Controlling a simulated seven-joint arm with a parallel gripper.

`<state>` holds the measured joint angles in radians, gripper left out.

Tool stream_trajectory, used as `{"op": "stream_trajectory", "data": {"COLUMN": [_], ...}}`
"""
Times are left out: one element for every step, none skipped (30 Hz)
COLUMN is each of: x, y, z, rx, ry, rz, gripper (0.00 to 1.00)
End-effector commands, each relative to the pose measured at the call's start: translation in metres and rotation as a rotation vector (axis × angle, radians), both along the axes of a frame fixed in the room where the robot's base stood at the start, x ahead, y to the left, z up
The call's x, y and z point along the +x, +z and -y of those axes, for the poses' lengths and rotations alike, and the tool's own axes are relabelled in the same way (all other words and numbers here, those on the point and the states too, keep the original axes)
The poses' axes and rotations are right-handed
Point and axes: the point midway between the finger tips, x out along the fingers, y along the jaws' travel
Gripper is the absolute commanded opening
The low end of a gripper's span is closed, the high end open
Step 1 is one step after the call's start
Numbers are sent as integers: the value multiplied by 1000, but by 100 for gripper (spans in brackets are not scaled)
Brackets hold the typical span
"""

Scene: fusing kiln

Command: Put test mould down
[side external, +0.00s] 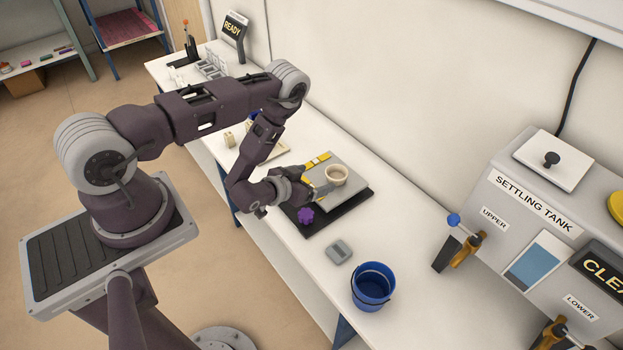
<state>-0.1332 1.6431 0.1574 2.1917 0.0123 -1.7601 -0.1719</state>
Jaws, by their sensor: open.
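A small cream, round, cup-like piece (337,174), which looks like the test mould, stands upright on a grey slab (345,197). The slab lies on a black base (362,196) on the white bench. My gripper (320,187) is low over the slab, just left of the cream piece, with its fingers pointing toward it. The jaws are open. The fingers are small and partly hidden by the wrist, so I cannot tell whether they touch the piece.
A purple knob (306,215) is at the base's front edge and a yellow strip (317,161) at its back left. A grey block (339,252) and a blue bucket (372,286) stand to the right, before the settling tank (520,215). The bench between base and tank is mostly clear.

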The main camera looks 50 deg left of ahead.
Motion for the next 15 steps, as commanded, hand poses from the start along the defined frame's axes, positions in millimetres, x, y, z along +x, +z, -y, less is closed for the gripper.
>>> {"op": "stream_trajectory", "data": {"x": [-4,-6,-7,-7,-7,-4,1,8,20,31,41,55,63,69,74], "y": [2,3,4,4,5,8,12,18,31,44,58,81,99,118,145], "z": [1,1,1,1,1,1,1,0,-1,-1,-1,0,2,4,8], "rx": [0,0,0,0,0,0,0,1,0,-2,-5,-11,-16,-22,-30], "ry": [0,1,0,0,0,1,3,6,11,15,19,24,28,30,30], "rz": [-1,-1,0,1,1,0,-2,-6,-14,-24,-38,-58,-76,-96,-120], "gripper": [85,85,85,85,85,85,85,85,85,85,85,85,85,85,85]}}
